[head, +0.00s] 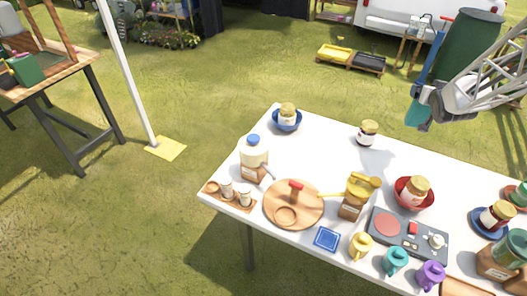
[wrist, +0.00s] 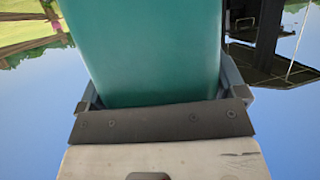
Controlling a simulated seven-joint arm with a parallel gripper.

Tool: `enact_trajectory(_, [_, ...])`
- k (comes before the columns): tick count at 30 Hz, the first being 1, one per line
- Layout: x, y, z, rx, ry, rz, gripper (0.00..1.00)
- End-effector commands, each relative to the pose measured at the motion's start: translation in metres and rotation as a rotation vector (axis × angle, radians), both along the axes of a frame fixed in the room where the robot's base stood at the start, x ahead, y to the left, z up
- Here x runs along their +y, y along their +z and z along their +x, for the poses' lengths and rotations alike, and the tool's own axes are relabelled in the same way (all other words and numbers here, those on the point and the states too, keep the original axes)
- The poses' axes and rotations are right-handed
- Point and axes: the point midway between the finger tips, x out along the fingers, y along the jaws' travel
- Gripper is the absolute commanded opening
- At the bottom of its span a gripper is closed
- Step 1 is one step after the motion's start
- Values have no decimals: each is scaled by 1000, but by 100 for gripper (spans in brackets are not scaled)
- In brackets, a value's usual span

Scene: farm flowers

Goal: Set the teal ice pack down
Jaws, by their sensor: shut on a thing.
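My gripper (head: 427,95) is at the upper right of the head view, raised above the far right part of the white table (head: 320,140). It is shut on the teal ice pack (head: 417,113), whose lower end hangs clear of the tabletop. In the wrist view the ice pack (wrist: 155,50) fills the space between the fingers of my gripper (wrist: 160,88), and its far end runs out of the frame.
Below stand a jar (head: 368,133), a red bowl with a jar (head: 402,195), a dark grey tray (head: 408,246) and several mugs. A blue bowl (head: 287,124) stands at the back left. A dark green drum-like shape (head: 466,48) appears beside my arm.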

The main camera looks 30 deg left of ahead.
Motion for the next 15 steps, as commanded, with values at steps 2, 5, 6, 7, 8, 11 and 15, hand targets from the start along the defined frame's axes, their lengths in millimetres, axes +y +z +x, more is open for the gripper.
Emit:
enact_trajectory(2, [19,-1,0,2,38,0,36])
enact_trajectory(5, [43,2,-1,2,89,-2,36])
enact_trajectory(6, [54,3,-2,2,114,-1,36])
enact_trajectory(7, [63,3,-3,2,133,-2,36])
enact_trajectory(8, [73,4,-4,2,154,-1,36])
enact_trajectory(11, [106,5,-8,2,228,-1,36])
enact_trajectory(15, [155,8,-18,1,337,-1,36])
